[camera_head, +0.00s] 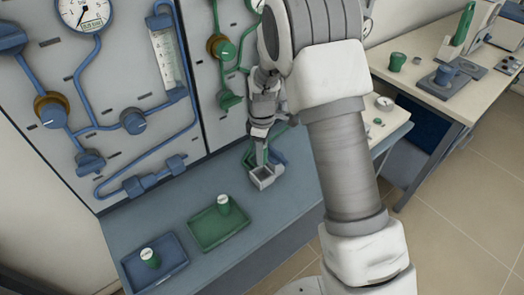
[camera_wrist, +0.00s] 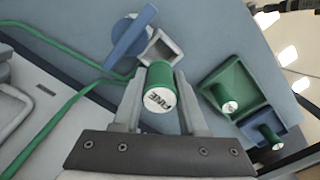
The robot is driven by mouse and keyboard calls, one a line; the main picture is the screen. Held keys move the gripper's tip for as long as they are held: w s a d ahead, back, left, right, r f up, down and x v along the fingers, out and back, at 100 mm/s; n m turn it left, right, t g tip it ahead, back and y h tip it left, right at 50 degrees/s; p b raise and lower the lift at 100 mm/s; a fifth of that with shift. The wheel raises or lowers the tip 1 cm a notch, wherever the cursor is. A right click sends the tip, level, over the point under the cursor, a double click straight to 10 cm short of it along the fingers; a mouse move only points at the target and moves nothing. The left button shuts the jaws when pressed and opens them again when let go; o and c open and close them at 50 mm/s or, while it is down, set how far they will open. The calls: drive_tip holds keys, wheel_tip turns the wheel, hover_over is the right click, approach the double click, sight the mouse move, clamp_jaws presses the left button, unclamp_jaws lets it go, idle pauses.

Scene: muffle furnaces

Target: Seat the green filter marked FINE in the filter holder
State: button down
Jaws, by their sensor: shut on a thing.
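The green filter (camera_wrist: 161,74) marked FINE on its white end is between the two fingers of my gripper (camera_wrist: 160,88) in the wrist view. My gripper is shut on it. The filter holder (camera_wrist: 172,52) is a grey, square, open-topped cup just beyond the filter's far end. A blue lever (camera_wrist: 133,38) is beside it. In the head view the holder (camera_head: 262,178) stands on the blue-grey bench below my gripper (camera_head: 262,142). The held filter is mostly hidden there. I cannot tell whether the filter's far end touches or enters the holder.
A green tray (camera_head: 205,238) and a blue tray (camera_head: 168,278) lie on the bench, each with a green white-topped piece on it. A panel (camera_head: 60,125) with blue and green pipes, valves and a gauge stands behind. Another table (camera_head: 440,50) is at the right.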

drive_tip(key=shift+f+b, duration=2.45)
drive_tip(key=shift+f, duration=1.3)
drive_tip(key=shift+s+f+b, duration=0.3)
drive_tip(key=shift+f+b, duration=0.05)
drive_tip(key=shift+f, duration=0.25)
drive_tip(key=shift+c, duration=1.8)
unclamp_jaws()
drive_tip(key=shift+f, duration=0.1)
drive_tip(key=r+p, duration=0.1)
drive_tip(key=r, duration=0.5)
drive_tip(key=r+p, duration=0.1)
drive_tip(key=r, duration=0.5)
drive_tip(key=r+p, duration=0.1)
drive_tip(key=r, duration=0.5)
drive_tip(key=shift+w+d+r, duration=0.1)
drive_tip(key=shift+w+r, duration=0.05)
drive_tip(key=shift+w, duration=0.1)
drive_tip(key=shift+r, duration=0.5)
